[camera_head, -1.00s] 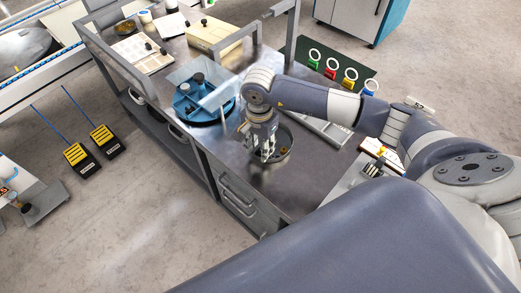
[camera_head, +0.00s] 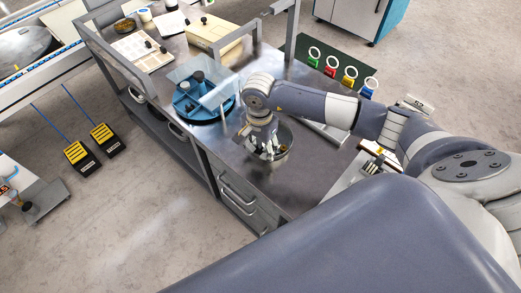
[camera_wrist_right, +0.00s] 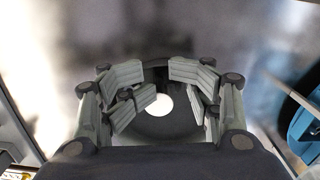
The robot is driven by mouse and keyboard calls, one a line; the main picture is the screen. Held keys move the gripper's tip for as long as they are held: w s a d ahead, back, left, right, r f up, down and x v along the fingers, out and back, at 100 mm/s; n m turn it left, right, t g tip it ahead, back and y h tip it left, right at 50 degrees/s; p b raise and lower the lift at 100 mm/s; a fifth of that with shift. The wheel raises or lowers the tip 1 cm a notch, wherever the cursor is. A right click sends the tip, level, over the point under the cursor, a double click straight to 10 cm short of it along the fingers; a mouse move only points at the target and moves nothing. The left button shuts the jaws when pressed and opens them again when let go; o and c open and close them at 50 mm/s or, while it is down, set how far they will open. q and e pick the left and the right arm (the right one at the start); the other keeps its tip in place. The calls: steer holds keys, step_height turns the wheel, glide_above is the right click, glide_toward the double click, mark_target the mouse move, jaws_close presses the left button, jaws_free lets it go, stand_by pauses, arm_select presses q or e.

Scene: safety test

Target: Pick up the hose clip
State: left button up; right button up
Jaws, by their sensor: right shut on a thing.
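My right gripper (camera_head: 267,153) reaches down into a grey, round, bowl-like thing (camera_head: 278,170) on the steel bench. In the right wrist view, its fingers (camera_wrist_right: 160,88) stand either side of a dark round piece (camera_wrist_right: 165,126) with a bright white spot in it. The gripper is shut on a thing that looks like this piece. I cannot tell whether it is the hose clip, or whether it is clear of what lies below. Small pale and orange bits show around the fingertips. My left gripper is not in view.
A blue round fixture (camera_head: 183,107) with a clear shield stands left of the gripper. A grey tray (camera_head: 328,134) lies to the right. Coloured rings (camera_head: 331,69) sit on a dark green board behind. The bench front (camera_head: 290,201) is bare.

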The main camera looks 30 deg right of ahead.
steer(key=shift+f, duration=0.1)
steer(key=shift+c, duration=0.7)
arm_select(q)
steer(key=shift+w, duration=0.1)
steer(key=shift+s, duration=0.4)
arm_select(e)
steer(key=shift+c, duration=0.7)
